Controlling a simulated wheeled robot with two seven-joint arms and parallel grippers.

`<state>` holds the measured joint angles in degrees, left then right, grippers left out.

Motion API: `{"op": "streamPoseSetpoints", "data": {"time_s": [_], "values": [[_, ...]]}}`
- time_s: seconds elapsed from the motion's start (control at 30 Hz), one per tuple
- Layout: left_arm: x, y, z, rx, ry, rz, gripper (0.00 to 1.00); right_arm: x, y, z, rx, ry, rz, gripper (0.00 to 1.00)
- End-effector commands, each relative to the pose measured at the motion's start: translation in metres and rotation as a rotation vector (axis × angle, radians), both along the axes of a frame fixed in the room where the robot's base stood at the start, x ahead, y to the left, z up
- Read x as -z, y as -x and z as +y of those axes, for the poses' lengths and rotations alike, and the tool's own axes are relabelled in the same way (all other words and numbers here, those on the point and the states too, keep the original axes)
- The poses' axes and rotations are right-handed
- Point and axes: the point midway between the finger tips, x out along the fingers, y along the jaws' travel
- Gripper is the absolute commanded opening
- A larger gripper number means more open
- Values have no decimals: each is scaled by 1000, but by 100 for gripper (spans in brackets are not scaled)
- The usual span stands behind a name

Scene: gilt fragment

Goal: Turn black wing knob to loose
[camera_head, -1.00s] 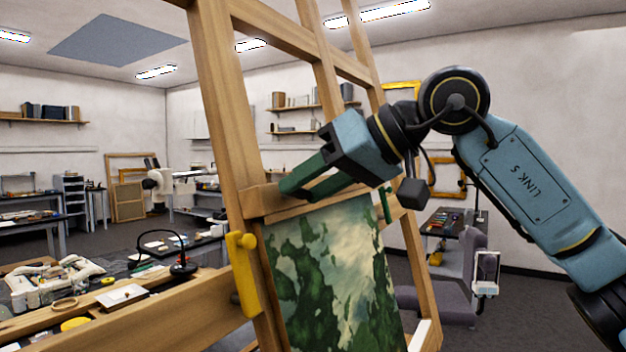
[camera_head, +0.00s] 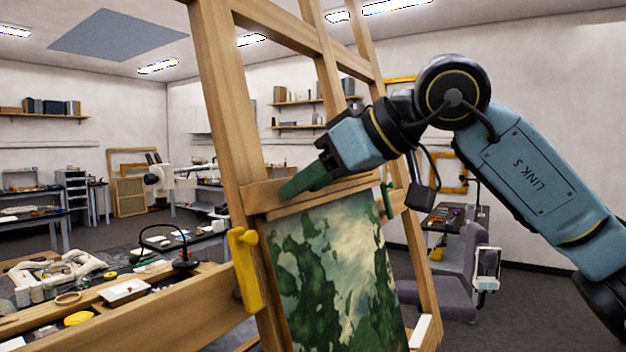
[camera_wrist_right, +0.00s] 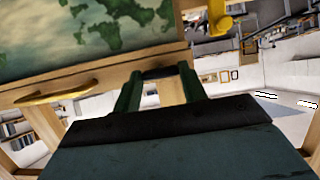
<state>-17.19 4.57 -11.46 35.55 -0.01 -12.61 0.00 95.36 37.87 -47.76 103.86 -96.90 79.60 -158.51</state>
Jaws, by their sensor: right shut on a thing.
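The black wing knob (camera_wrist_right: 160,73) shows as a dark bar between my right fingertips in the right wrist view. In the head view it is hidden behind the green fingers. My right gripper (camera_head: 292,189) is shut on it at the wooden crosspiece (camera_head: 262,196) of the easel, just above the painting. In the right wrist view, the two green fingers of my right gripper (camera_wrist_right: 159,78) stand on either side of the knob. How far the knob is turned cannot be made out. My left gripper is not in view.
The green landscape painting (camera_head: 335,275) sits directly below the gripper. A yellow lever (camera_head: 245,270) sticks out at the easel's left upright, and a green knob (camera_head: 387,199) is at the right. A cluttered bench (camera_head: 125,300) lies at the lower left.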

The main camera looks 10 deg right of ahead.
Motion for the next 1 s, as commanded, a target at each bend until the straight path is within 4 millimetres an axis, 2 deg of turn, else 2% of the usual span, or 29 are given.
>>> {"op": "streamPoseSetpoints", "data": {"time_s": [0.17, 0.2, 0.33, 0.73, 1.0], "values": [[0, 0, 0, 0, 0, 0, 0, 1, 0, 0, -1, 3, 0, 19], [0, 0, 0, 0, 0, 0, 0, 1, 0, 0, -1, 3, 0, 47], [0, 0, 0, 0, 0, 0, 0, 1, 0, 0, -1, 2, 1, 64], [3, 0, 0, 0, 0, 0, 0, -5, 5, -5, 0, -1, -1, 64], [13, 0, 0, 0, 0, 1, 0, -33, 38, -38, 2, -2, -4, 64]]}}
